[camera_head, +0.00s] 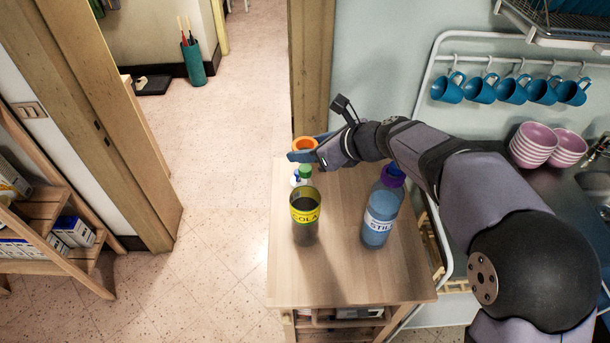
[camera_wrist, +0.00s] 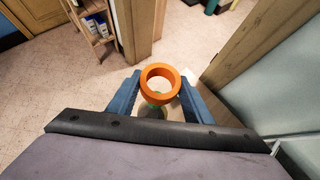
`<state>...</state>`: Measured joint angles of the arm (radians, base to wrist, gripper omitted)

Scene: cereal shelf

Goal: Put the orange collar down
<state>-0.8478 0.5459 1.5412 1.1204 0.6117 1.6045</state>
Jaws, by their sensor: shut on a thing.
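My gripper (camera_head: 303,156) is shut on the orange collar (camera_head: 304,140), a short open ring. In the wrist view the collar (camera_wrist: 160,97) sits between the two blue fingers of the gripper (camera_wrist: 158,84). The collar is held above the far left part of the wooden table top (camera_head: 340,275). A small white item with a green top (camera_head: 304,172) shows just below the gripper in the head view, partly hidden by it.
A yellow-labelled cola container (camera_head: 305,212) and a blue bottle (camera_head: 379,215) with a purple collar (camera_head: 391,176) stand on the table. The table's front is clear. Blue mugs (camera_head: 480,90) hang behind; pink bowls (camera_head: 532,145) stand right.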

